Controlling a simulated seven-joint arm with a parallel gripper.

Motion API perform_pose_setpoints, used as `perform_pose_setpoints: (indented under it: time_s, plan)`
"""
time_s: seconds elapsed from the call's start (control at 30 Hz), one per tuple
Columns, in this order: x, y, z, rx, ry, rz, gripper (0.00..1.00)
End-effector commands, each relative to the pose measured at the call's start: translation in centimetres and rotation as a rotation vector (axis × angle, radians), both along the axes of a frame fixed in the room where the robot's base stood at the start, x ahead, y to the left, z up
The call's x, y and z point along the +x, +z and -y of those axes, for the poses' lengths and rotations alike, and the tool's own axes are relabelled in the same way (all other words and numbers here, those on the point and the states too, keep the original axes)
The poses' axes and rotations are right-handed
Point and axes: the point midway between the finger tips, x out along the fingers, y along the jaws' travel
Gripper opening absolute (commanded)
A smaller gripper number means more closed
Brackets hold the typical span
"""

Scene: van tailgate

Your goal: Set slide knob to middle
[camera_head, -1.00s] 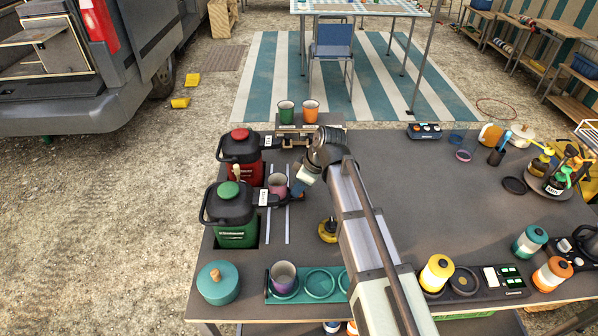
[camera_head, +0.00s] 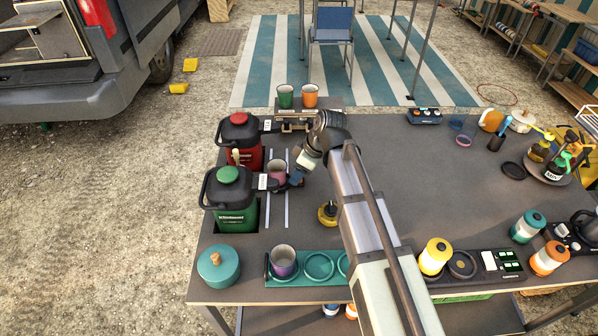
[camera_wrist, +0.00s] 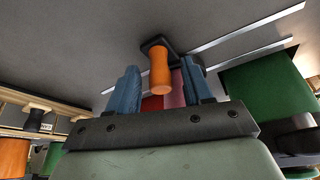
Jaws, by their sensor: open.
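An orange cylindrical knob (camera_wrist: 161,70) on a dark square base shows in the wrist view, and I take it for the slide knob. It stands out from the grey surface beside pale metal strips (camera_wrist: 245,25). My gripper (camera_wrist: 160,82) is open, with one blue finger on each side of the knob in that view. Whether the fingers touch it cannot be told. In the head view my gripper (camera_head: 299,172) is low over the table, just right of a pinkish cup (camera_head: 277,168). The knob cannot be made out there.
Green (camera_head: 234,215) and red (camera_head: 243,156) dispensers stand left of the cup. Another cup (camera_head: 283,260) sits on a teal tray (camera_head: 303,282) at the front. A yellow-based dark item (camera_head: 327,214) is close to my arm. The table's middle right is mostly clear.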

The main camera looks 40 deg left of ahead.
Motion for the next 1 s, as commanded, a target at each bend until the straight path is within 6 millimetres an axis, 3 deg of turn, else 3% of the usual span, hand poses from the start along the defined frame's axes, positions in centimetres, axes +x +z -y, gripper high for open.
perform_pose_setpoints:
  time_s: [0.63,1.0]
  plan:
    - [1.5,9.4,3.6,0.002,-0.001,0.001,0.50]
    - [1.9,12.1,4.6,0.000,0.000,0.000,0.50]
